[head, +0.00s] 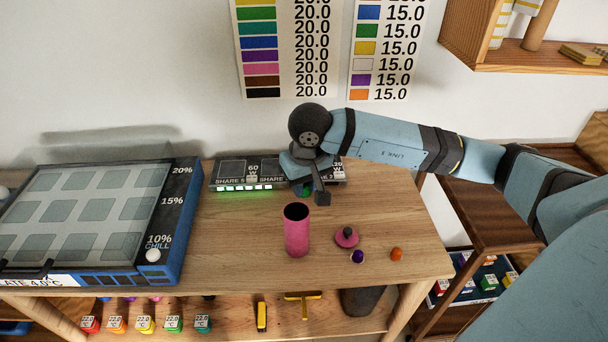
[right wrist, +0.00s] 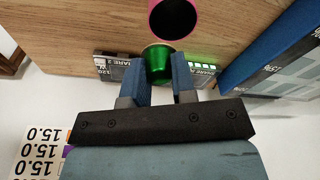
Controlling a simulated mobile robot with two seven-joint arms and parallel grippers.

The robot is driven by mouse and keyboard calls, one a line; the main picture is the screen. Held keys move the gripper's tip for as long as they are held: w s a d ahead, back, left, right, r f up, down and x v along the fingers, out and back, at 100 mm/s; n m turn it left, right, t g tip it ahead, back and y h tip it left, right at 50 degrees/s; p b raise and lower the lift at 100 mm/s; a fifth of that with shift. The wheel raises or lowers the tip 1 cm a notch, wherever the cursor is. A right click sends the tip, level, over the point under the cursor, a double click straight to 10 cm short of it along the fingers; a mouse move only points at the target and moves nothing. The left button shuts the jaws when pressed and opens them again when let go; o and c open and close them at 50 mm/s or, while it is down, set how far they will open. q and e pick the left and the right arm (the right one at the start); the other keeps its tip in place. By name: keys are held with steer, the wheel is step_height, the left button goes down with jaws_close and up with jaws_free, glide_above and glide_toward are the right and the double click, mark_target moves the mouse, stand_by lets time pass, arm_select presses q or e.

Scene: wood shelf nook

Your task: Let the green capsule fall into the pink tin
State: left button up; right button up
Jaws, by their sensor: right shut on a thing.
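The pink tin (head: 297,232) stands upright and open on the wooden table; its dark mouth faces up. In the right wrist view the tin's rim (right wrist: 151,22) shows at the top, just beyond the capsule. My right gripper (head: 311,188) is shut on the green capsule (right wrist: 158,66), holding it between its fingers behind the tin in the head view. Only a little of the capsule (head: 307,190) shows there, partly hidden by a finger. The capsule looks outside the tin's mouth. My left gripper is not in view.
A pink lid with a dark knob (head: 346,239), a purple capsule (head: 357,257) and an orange capsule (head: 396,254) lie right of the tin. A dark panel with green lights (head: 245,187) sits behind. A blue-edged chill case (head: 180,225) fills the left. The table's front is clear.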

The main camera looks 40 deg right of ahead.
steer(key=shift+f, duration=0.4)
steer(key=o, duration=1)
steer(key=shift+c, duration=0.2)
steer(key=shift+r, duration=0.55)
step_height(320, 180, up, 12)
steer(key=s, duration=0.2)
steer(key=shift+a+r, duration=0.15)
steer(key=shift+r, duration=0.1)
steer(key=shift+a, duration=0.1)
